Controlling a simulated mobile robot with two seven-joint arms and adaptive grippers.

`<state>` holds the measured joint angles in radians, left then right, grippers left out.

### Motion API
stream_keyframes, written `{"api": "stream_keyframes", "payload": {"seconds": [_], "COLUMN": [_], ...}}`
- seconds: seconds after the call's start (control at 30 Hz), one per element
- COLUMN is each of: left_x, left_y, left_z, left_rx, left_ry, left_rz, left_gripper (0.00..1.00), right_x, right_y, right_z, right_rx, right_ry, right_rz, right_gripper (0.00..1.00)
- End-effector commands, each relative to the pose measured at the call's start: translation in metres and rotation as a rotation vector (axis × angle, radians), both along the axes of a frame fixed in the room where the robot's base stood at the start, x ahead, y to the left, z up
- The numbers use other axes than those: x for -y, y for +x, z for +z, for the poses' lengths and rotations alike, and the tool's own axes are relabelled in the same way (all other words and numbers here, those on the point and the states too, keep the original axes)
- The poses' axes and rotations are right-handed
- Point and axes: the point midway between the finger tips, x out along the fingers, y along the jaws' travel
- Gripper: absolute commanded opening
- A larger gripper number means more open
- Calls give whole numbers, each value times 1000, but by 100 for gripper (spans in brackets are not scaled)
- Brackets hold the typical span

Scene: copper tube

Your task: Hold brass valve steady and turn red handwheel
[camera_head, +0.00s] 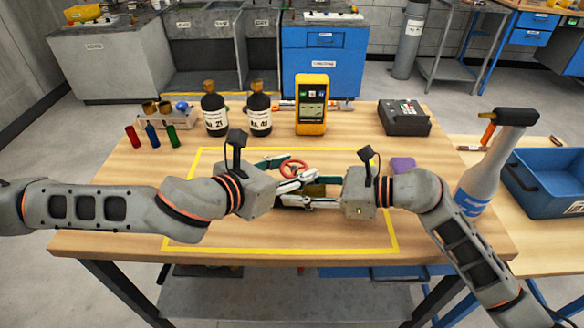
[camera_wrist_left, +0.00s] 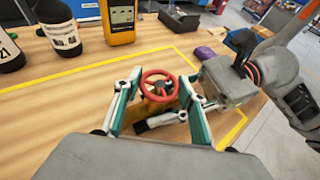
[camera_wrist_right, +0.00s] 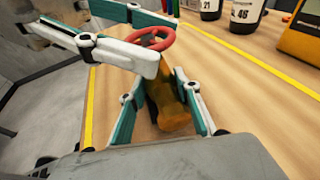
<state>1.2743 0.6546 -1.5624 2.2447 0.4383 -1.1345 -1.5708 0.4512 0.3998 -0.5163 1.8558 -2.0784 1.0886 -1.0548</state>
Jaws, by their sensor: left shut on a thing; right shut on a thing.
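The red handwheel (camera_head: 293,167) sits on top of the brass valve (camera_head: 315,190), inside the yellow outline on the table. My left gripper (camera_head: 289,175) reaches in from the left with its fingers on either side of the wheel. In the left wrist view, the handwheel (camera_wrist_left: 160,85) lies between the two teal pads. My right gripper (camera_head: 304,192) comes from the right, lower down, and is shut on the valve body. In the right wrist view, the brass valve (camera_wrist_right: 170,107) stands between its fingers. The fingers hide much of the valve in the head view.
Two dark bottles (camera_head: 259,115), a yellow meter (camera_head: 311,105) and a dark grey box (camera_head: 404,118) stand at the back. A purple item (camera_head: 402,165) lies beside my right arm. The front strip is clear.

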Motion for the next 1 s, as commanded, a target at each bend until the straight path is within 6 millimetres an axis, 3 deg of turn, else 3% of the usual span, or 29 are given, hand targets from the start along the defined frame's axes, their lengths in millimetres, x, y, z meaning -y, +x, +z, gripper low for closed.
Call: {"api": "stream_keyframes", "payload": {"seconds": [1.0], "left_x": [7], "left_y": [-2], "left_z": [-2], "left_rx": [-7], "left_ry": [-5], "left_rz": [776], "left_gripper": [19], "right_x": [-2], "right_y": [-2], "right_z": [0], "right_rx": [-2], "right_ry": [3], "right_rz": [4], "right_gripper": [20]}}
